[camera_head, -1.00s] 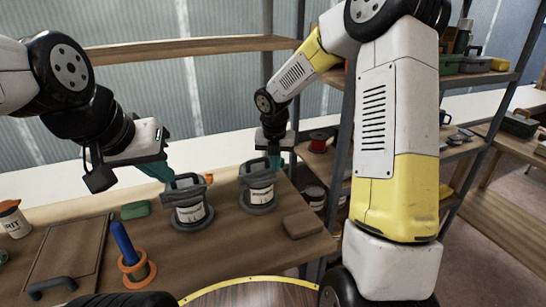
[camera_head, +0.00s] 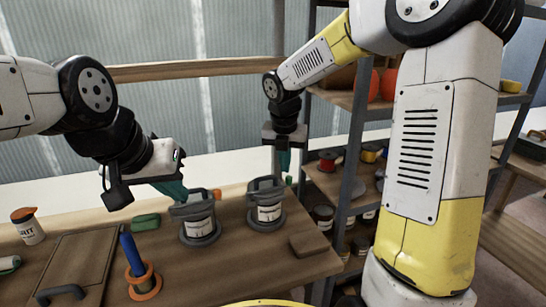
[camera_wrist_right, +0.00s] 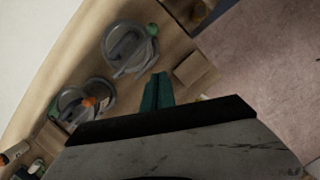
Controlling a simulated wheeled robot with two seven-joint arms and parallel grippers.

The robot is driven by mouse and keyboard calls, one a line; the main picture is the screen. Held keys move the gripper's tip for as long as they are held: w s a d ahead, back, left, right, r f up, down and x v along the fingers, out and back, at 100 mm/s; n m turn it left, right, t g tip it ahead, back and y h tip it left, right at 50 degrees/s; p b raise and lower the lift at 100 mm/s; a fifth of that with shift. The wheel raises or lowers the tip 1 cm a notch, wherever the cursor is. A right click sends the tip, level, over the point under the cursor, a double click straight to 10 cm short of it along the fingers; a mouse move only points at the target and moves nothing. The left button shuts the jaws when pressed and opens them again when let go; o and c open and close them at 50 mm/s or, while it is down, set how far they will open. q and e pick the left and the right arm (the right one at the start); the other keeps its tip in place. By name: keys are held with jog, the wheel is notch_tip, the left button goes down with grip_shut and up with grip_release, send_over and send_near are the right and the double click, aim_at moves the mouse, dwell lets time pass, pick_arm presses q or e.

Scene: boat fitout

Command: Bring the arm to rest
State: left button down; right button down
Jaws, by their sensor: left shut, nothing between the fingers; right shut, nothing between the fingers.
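My left gripper (camera_head: 178,190) has green fingers and is shut and empty, just above and behind the left grey-handled can (camera_head: 199,228) on the bench; I cannot tell whether it touches the can's handle. My right gripper (camera_head: 284,160) is shut and empty, pointing down above and behind the right grey-handled can (camera_head: 268,213). In the right wrist view its green fingers (camera_wrist_right: 158,90) lie together with nothing between them. Both cans stand upright in dark round bases.
A shelf rack (camera_head: 345,150) with spools and cans stands to the right.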

jog(key=s+d+r+m+t+y, duration=0.1)
jog(key=s+d+r+m, duration=0.1)
jog(key=s+m, duration=0.6)
jog(key=s+d+r+m+t+y, duration=0.1)
jog(key=s+d+r+m, duration=0.1)
jog(key=s+m, duration=0.6)
jog(key=s+d+r+m+t, duration=0.1)
jog(key=s+r+m, duration=0.3)
jog(key=m, duration=1.2)
jog(key=shift+s+d+r+y, duration=0.25)
jog(key=shift+s+d+y, duration=0.15)
jog(key=shift+s, duration=1.55)
